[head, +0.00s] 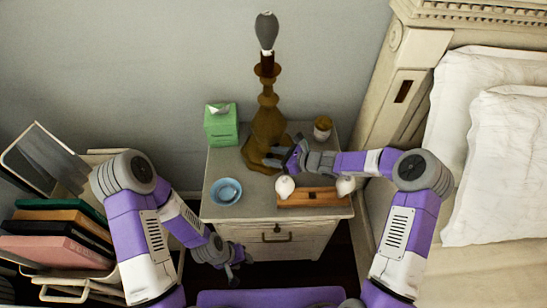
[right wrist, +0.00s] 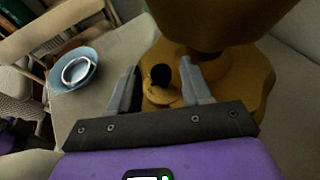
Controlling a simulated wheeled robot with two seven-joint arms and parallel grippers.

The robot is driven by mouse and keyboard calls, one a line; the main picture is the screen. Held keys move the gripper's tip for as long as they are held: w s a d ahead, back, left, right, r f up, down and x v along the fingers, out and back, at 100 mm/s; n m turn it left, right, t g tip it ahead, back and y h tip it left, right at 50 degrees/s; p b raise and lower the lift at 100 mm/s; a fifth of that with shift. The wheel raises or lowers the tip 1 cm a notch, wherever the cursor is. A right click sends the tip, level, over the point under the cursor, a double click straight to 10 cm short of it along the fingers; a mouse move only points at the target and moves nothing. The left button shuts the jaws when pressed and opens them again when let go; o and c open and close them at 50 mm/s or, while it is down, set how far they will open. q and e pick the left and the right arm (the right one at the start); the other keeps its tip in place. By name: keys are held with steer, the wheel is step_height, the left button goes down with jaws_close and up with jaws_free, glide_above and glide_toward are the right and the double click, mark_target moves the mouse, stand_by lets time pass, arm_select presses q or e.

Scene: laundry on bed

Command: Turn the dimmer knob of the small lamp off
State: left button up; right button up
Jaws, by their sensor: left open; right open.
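The small lamp (head: 268,110) stands on the nightstand, with a brown turned base and a bare grey bulb on top. In the right wrist view its wide base (right wrist: 245,80) fills the upper right. The dark round dimmer knob (right wrist: 161,75) sits on the base, between the open fingers of my right gripper (right wrist: 161,85); I cannot tell whether they touch it. In the head view my right gripper (head: 290,158) is beside the lamp base and hides the knob. My left gripper (head: 232,268) is open and empty, low in front of the nightstand.
On the nightstand top (head: 245,205) are a green tissue box (head: 221,125), a blue bowl (head: 226,191), a small brown-topped jar (head: 322,128) and a wooden tray (head: 309,198) with white rounded items. Books (head: 60,235) stand left; the bed (head: 500,165) is right.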

steer(key=shift+w+a+f, duration=0.1)
steer(key=shift+w+a, duration=0.05)
steer(key=shift+a, duration=0.1)
